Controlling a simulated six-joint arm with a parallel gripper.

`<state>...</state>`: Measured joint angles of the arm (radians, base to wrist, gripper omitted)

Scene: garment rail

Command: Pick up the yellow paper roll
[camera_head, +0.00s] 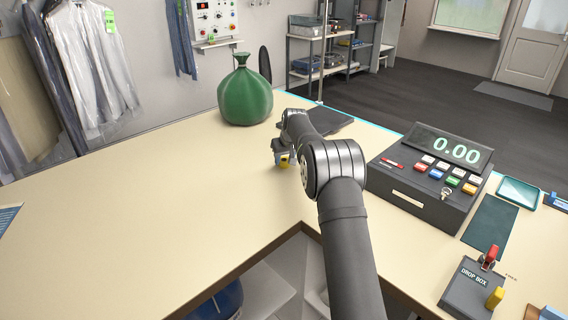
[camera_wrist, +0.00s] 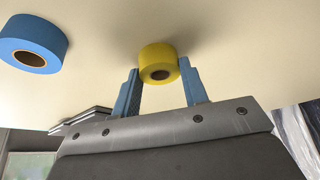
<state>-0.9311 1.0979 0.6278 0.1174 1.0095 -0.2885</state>
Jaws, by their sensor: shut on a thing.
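The yellow paper roll (camera_wrist: 158,58) is between the two blue fingers of my gripper (camera_wrist: 158,70) in the wrist view. Its brown core hole faces the camera. My gripper is shut on it. In the head view my gripper (camera_head: 284,157) is low over the counter, and a small bit of the yellow roll (camera_head: 284,163) shows there, mostly hidden by the arm. I cannot tell whether the roll touches the counter or is just above it.
A blue roll (camera_wrist: 32,56) lies on the counter, apart from my gripper. In the head view a green tied bag (camera_head: 245,95) stands behind my gripper. A black register (camera_head: 428,175) and a drop box (camera_head: 473,288) are at right. The counter (camera_head: 130,220) at left is largely clear.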

